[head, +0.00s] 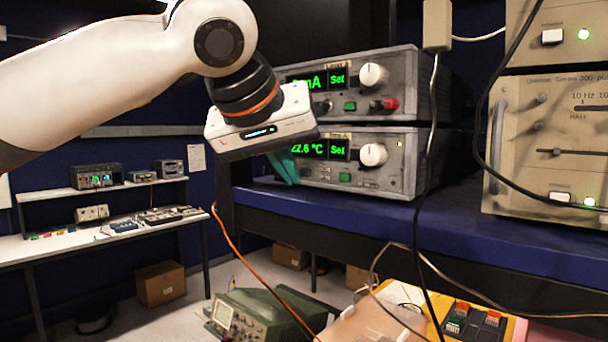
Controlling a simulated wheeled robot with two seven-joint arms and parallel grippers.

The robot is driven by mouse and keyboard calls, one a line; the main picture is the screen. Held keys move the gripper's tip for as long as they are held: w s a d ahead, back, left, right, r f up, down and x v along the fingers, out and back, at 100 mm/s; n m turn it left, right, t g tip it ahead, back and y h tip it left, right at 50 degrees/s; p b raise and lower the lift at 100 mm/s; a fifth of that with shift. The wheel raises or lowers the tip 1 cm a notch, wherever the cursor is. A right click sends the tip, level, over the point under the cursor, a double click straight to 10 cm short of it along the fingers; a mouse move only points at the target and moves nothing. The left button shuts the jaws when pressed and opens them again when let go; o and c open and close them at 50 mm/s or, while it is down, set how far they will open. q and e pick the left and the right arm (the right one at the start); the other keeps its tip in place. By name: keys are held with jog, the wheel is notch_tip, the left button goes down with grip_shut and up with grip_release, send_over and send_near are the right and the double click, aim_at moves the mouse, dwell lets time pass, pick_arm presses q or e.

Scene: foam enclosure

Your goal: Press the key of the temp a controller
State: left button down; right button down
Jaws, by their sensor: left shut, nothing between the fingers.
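The temperature controller (395,185) is the lower of two stacked grey units on the blue shelf. Its green display reads about "22.6 °C" beside a "Set" display, with the left part hidden behind my gripper. My right gripper is not in view.
A similar unit (405,95) showing "mA" sits on top. Beige instruments (550,135) stand at the right. Black and white cables hang in front of the blue shelf (400,215). An oscilloscope (250,315) and an orange cable are below.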

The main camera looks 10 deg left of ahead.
pick_arm(q)
jog(key=shift+s+a+f+b, duration=0.1)
jog(key=shift+s+a+b, duration=0.2)
jog(key=shift+s, duration=0.2)
jog(key=s+a, duration=0.1)
jog(key=s+a+b, duration=0.1)
jog(key=s, duration=0.1)
jog(key=shift+s, duration=0.15)
dwell(0.6)
